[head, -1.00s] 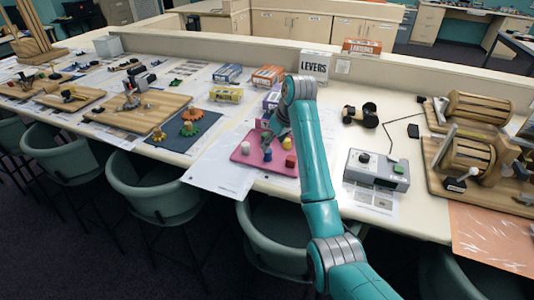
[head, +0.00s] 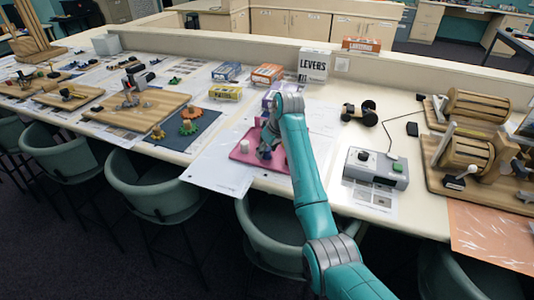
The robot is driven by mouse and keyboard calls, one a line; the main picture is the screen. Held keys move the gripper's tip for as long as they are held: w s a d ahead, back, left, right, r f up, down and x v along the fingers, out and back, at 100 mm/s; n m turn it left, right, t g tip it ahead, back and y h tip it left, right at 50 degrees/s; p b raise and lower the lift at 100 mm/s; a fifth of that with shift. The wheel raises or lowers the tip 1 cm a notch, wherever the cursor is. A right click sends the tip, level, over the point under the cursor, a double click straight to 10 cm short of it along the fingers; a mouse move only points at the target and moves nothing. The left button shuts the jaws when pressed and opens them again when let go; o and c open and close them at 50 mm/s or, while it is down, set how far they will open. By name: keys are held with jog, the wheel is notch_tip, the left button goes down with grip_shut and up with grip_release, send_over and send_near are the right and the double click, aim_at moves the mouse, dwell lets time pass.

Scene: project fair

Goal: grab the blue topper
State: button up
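A pink tray (head: 240,156) lies on the long table in the middle of the head view. A small white topper (head: 244,146) stands on its left part. My gripper (head: 265,153) is low over the middle of the tray, to the right of the white topper. It is small and dark here, and I cannot tell whether its fingers are open or shut. I cannot make out the blue topper for certain; my gripper and arm cover much of the tray's middle and right.
A grey control box (head: 376,167) stands right of my arm. Wooden drum devices (head: 466,155) are farther right. A blue mat (head: 183,130) with gear-like pieces lies to the left. Small boxes, including a white LEVERS box (head: 313,65), stand behind. Chairs (head: 152,185) line the front edge.

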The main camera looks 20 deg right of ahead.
jog(key=c, duration=0.7)
jog(key=shift+o, duration=0.2)
